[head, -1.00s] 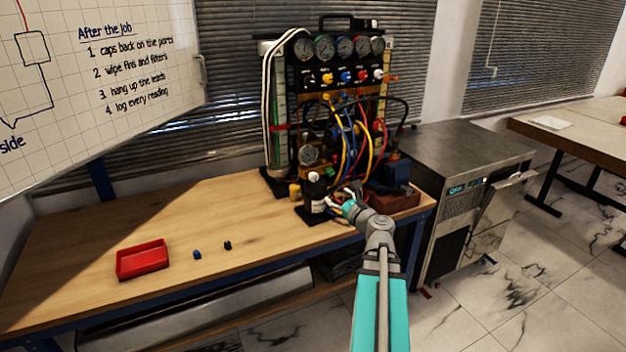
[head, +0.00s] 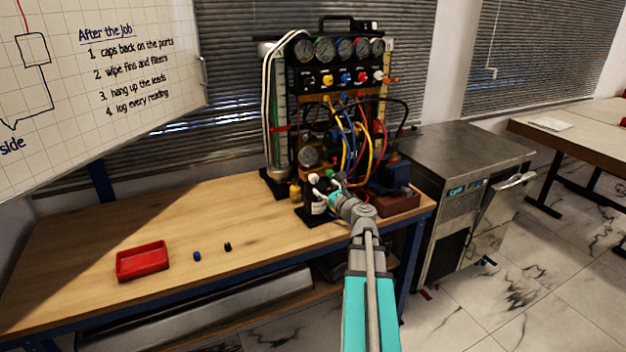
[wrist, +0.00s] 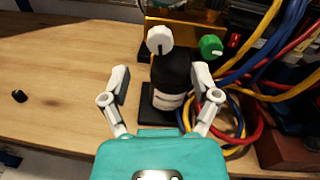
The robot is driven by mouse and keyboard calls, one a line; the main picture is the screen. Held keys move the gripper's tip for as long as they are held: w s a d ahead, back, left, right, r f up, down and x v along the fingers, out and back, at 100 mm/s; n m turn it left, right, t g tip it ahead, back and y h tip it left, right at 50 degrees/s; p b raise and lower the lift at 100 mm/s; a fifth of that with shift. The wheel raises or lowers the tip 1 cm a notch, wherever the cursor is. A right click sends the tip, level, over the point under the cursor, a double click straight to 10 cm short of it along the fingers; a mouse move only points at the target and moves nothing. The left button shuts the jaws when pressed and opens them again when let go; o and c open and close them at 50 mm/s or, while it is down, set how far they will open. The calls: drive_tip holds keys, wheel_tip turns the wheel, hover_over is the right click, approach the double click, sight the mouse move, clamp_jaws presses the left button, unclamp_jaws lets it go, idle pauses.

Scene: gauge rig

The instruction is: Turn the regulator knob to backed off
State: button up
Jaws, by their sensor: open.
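In the wrist view a round white knob (wrist: 160,39) with a dark pointer mark stands above a black bottle-shaped body (wrist: 172,78) with a pale label. A green knob (wrist: 210,46) sits to its right. I cannot tell for certain which is the regulator knob. The white knob also shows small in the head view (head: 313,178), at the rig's lower front. My gripper (wrist: 161,72) is open, its two fingers apart on either side of the black body, with the white knob just beyond the tips. In the head view my gripper (head: 326,190) partly hides the black body.
The gauge rig (head: 340,78) stands behind, with yellow, red and blue hoses looping close on the right. A brown block (wrist: 285,150) lies at right. A red tray (head: 142,262) and two small caps lie on the otherwise clear left bench (head: 90,240).

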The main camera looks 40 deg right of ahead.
sight(315, 179)
drive_tip(key=w, duration=0.4)
drive_tip(key=w+d, duration=0.1)
drive_tip(key=w, duration=0.2)
drive_tip(key=shift+w, duration=0.1)
drive_tip(key=shift+a, duration=0.1)
clamp_jaws()
